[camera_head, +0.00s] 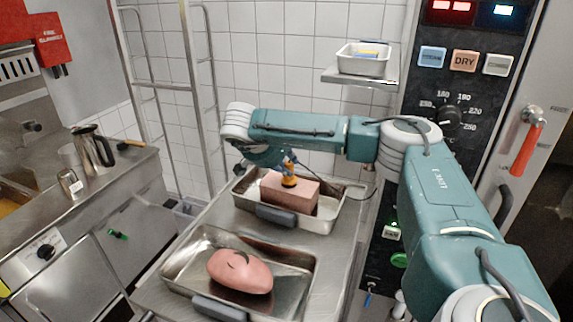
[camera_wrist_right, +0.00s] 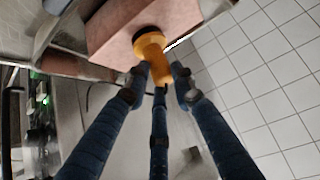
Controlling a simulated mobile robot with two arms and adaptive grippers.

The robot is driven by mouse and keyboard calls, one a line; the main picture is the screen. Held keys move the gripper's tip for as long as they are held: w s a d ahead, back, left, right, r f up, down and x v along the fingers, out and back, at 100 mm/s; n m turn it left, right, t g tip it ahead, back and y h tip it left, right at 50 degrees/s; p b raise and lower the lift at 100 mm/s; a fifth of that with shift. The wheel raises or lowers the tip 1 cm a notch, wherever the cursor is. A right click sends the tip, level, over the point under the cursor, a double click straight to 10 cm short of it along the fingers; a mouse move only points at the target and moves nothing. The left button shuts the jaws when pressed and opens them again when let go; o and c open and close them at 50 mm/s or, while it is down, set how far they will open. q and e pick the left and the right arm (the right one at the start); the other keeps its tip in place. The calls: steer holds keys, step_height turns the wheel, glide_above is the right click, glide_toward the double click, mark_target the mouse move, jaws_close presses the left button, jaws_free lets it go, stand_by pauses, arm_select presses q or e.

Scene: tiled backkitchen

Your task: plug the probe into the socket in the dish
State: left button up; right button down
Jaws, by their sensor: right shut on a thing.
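A probe (camera_head: 289,181) with an orange-yellow body and a dark collar stands at the top of a pink block (camera_head: 300,200) in the rear metal dish (camera_head: 330,224). My right gripper (camera_head: 284,163) comes down over the block and is shut on the probe. In the right wrist view the blue fingers (camera_wrist_right: 158,85) close around the orange probe (camera_wrist_right: 152,58), and its dark collar meets the block's face (camera_wrist_right: 110,32). The collar hides the socket, so I cannot tell how deep the probe sits. My left gripper is not in view.
A front metal dish (camera_head: 298,268) holds a pink rounded piece of meat (camera_head: 240,271). A wall shelf (camera_head: 335,76) carries a small white tray (camera_head: 364,62). A steel jug (camera_head: 93,148) stands on the left counter. A control panel (camera_head: 460,90) is behind my right arm.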

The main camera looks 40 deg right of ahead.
steer(key=shift+f, duration=0.55)
steer(key=c, duration=1.7)
jaws_free()
steer(key=shift+c, duration=0.2)
steer(key=shift+a+r+p, duration=0.3)
steer(key=shift+a+r, duration=0.05)
steer(key=shift+r, duration=0.2)
steer(key=p+v, duration=0.6)
steer(key=v, duration=0.3)
steer(key=shift+s+a+r, duration=0.2)
steer(key=shift+a, duration=0.1)
